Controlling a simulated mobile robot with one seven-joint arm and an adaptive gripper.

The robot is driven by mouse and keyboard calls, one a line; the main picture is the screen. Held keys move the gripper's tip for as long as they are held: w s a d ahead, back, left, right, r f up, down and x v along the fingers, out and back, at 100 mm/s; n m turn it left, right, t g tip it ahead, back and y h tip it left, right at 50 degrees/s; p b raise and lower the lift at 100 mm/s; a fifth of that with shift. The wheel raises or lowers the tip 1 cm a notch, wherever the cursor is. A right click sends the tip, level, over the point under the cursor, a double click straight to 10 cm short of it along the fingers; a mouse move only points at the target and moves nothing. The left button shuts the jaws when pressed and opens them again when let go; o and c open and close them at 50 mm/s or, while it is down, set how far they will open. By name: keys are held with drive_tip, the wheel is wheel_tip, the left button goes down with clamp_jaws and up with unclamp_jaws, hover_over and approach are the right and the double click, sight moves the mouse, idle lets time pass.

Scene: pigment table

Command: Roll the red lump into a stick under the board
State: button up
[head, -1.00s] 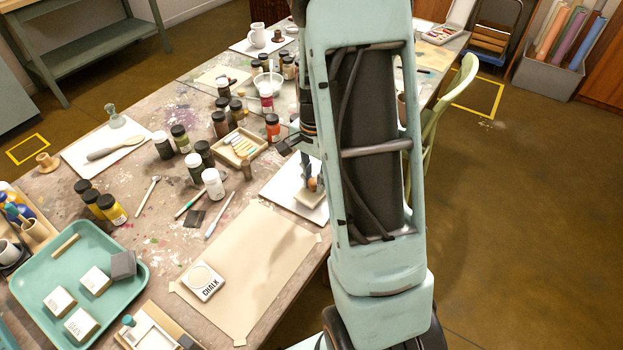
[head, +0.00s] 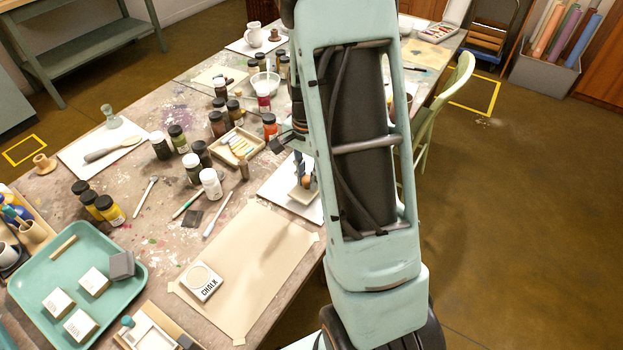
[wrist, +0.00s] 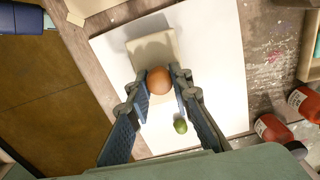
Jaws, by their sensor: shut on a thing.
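The board is a small cream plate (wrist: 168,52) with a round orange-brown knob (wrist: 158,80). In the wrist view my gripper (wrist: 159,88) has its two fingers closed on the sides of the knob. The board is over a white slab (wrist: 222,80); I cannot tell whether it presses down or hangs just above. In the head view the board (head: 302,195) shows at the slab's right part, partly behind my arm. The red lump is not visible; the board may hide it. A small green lump (wrist: 180,126) is beside my right finger.
Red-labelled jars (wrist: 272,130) stand right of the slab in the wrist view. In the head view, a box of chalk sticks (head: 238,147) and several jars stand to the left.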

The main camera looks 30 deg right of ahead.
drive_tip(key=shift+w+a, duration=0.15)
drive_tip(key=shift+r+p, duration=3.1)
drive_tip(key=shift+r, duration=0.9)
drive_tip(key=shift+o, duration=1.1)
drive_tip(key=shift+c, duration=1.1)
drive_tip(key=shift+f+b, duration=2.55)
drive_tip(key=shift+f, duration=0.95)
drive_tip(key=shift+f+b, duration=0.4)
drive_tip(key=shift+f, duration=0.15)
